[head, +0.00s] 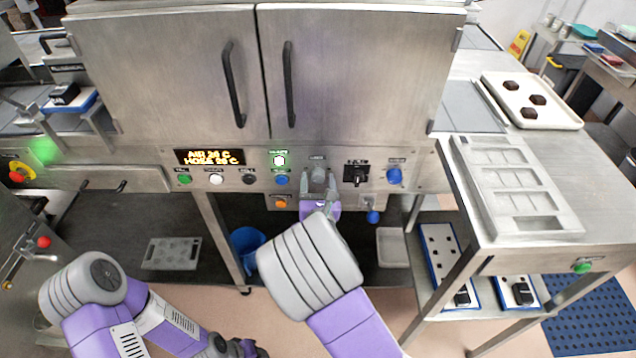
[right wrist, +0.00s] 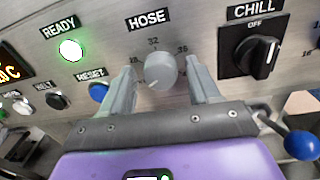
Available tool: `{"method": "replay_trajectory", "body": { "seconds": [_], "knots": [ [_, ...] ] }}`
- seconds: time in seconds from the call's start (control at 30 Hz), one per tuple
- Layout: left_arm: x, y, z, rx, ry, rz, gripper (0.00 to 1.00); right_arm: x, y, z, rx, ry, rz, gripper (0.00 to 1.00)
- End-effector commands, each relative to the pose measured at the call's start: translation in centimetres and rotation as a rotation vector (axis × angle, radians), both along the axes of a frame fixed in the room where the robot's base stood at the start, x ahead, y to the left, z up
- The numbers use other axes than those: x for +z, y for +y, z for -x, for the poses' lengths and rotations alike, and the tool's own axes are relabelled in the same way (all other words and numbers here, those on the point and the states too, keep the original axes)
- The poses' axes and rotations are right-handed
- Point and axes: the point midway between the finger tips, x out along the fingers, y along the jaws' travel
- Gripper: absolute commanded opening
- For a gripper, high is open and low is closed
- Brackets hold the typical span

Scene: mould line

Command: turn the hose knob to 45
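The hose knob (right wrist: 161,71) is a round light-grey dial under the HOSE label, with scale numbers such as 32 and 36 around it. My right gripper (right wrist: 162,78) is at the panel with one finger on each side of the knob. A gap shows between each finger and the knob, so it is open around it. In the head view the right gripper (head: 319,188) is in front of the panel, partly behind my own arm. My left arm is low at the left, and its fingers do not show. The knob's pointer setting is not clear.
The CHILL switch (right wrist: 262,56) is right of the knob, at OFF. The blue RESET button (right wrist: 98,92) and lit READY lamp (right wrist: 70,50) are left. A blue ball-ended lever (right wrist: 301,144) is close by, lower right. An orange display (head: 210,157) shows AIR and HOSE temperatures.

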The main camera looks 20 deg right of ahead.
Motion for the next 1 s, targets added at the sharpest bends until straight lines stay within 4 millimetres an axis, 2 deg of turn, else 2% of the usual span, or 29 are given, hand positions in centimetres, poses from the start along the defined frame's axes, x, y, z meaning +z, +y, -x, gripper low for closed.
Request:
{"method": "replay_trajectory", "body": {
  "seconds": [0.03, 0.3, 0.67, 1.0],
  "knots": [
    [0.0, 0.0, 0.0, 0.000, 0.000, 0.000, 0.43, 0.0, 0.0, 0.0, 0.000, 0.000, 0.000, 0.53],
    [0.0, 0.0, 0.0, 0.000, 0.000, 0.000, 0.43, 0.0, 0.0, 0.0, 0.000, 0.000, 0.000, 0.11],
    [0.3, 0.0, 0.0, 0.000, 0.000, 0.000, 0.43, 0.0, 0.0, 0.0, 0.000, -0.014, -0.055, 0.10],
    [1.3, 0.0, 0.0, 0.000, 0.000, 0.000, 0.43, -0.1, -0.1, 0.1, -0.001, -0.082, -0.294, 0.10]
  ]
}}
